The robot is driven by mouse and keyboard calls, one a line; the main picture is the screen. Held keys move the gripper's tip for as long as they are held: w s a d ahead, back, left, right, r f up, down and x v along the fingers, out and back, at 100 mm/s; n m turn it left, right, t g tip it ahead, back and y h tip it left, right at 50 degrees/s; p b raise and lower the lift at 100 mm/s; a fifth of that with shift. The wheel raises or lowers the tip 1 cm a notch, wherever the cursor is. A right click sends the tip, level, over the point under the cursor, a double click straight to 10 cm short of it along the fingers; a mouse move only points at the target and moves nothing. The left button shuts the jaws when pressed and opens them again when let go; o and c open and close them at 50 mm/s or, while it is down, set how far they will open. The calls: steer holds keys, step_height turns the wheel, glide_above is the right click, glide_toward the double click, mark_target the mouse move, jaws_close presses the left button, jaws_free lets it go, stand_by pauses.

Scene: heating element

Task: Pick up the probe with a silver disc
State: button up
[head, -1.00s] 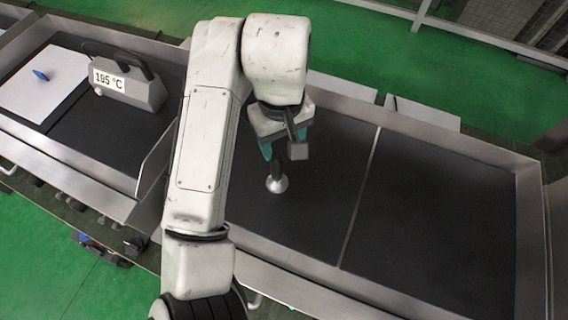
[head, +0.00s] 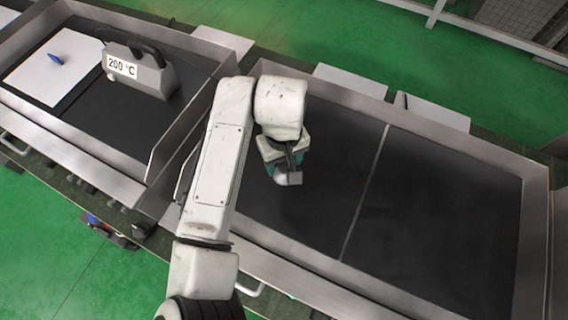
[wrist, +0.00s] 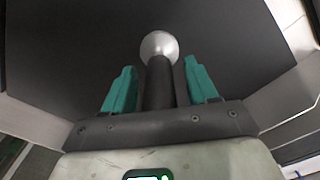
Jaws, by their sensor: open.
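The probe is a dark cylindrical handle (wrist: 159,85) with a round silver disc (wrist: 159,46) at its far end. In the wrist view the handle lies between the two teal fingers of my gripper (wrist: 158,74), with a gap on each side. The fingers are open. In the head view my gripper (head: 285,168) is low over the black tray floor and hides most of the probe. Only part of the silver disc (head: 281,179) shows below it.
A grey heater box (head: 140,70) reading 200 °C stands in the left tray, beside a white board (head: 50,75) with a blue object (head: 56,59) on it. Metal walls (head: 440,130) surround the black tray. The tray's right half is bare.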

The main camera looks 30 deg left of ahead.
steer(key=shift+c, duration=0.5)
jaws_close()
